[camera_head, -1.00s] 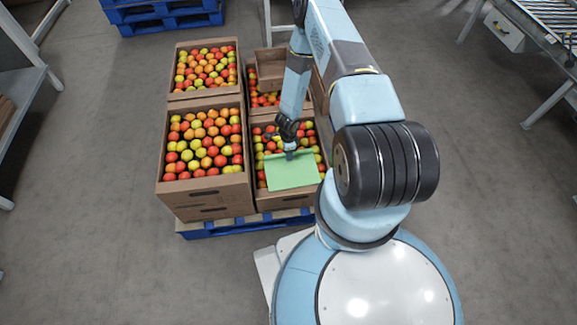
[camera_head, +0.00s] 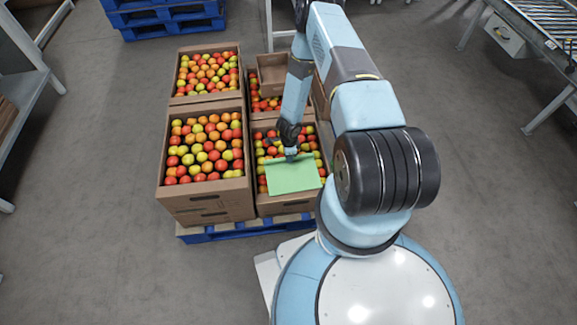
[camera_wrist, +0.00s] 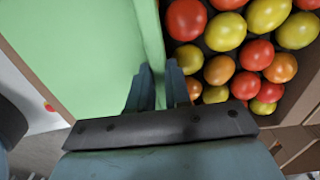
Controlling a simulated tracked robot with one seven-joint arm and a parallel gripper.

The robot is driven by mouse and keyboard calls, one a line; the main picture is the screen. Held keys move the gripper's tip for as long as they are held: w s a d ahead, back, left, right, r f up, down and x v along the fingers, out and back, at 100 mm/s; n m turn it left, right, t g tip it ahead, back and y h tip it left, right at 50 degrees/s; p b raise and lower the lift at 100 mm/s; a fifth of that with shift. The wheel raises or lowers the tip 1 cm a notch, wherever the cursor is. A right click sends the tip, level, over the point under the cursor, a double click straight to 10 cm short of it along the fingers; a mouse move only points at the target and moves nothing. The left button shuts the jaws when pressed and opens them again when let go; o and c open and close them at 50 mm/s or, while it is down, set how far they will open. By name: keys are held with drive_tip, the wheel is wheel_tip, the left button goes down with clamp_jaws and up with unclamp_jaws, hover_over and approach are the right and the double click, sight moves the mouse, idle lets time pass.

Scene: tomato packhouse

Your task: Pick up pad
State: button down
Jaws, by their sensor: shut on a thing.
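The pad is a flat light green sheet (camera_head: 294,179) over the front part of the near right tomato box. In the wrist view the pad (camera_wrist: 85,50) fills the upper left, with a raised edge running up the picture. My gripper (camera_head: 291,156) is at the pad's far edge. In the wrist view my gripper (camera_wrist: 157,85) has its two dark fingers on either side of that edge, shut on it. How far the pad is above the tomatoes is hard to tell.
The near right box (camera_head: 285,207) holds red, yellow and orange tomatoes (camera_wrist: 235,60). A taller full box (camera_head: 206,198) stands to its left, and more boxes stand behind. They rest on a blue pallet (camera_head: 240,231). Grey floor (camera_head: 100,170) is clear to the left.

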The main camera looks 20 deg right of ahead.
drive_tip(key=shift+r, duration=0.1)
wheel_tip(320, 180, up, 3)
drive_tip(key=shift+r, duration=0.15)
drive_tip(key=s+d+r, duration=0.6)
drive_tip(key=s+r, duration=0.4)
drive_tip(key=s, duration=0.3)
drive_tip(key=w+a+r+n, duration=0.3)
drive_tip(key=w+r+n, duration=0.1)
drive_tip(key=w+r, duration=0.15)
drive_tip(key=w+a+r+n, duration=0.3)
drive_tip(key=w+r+n, duration=0.15)
drive_tip(key=w, duration=0.25)
drive_tip(key=w+r+n, duration=0.3)
drive_tip(key=r+n, duration=0.2)
drive_tip(key=r, duration=0.2)
drive_tip(key=w+r+n, duration=0.4)
drive_tip(key=r+n, duration=0.2)
drive_tip(key=r, duration=0.2)
drive_tip(key=shift+w+a+r, duration=0.25)
drive_tip(key=shift+a, duration=0.2)
drive_tip(key=shift+s, duration=0.15)
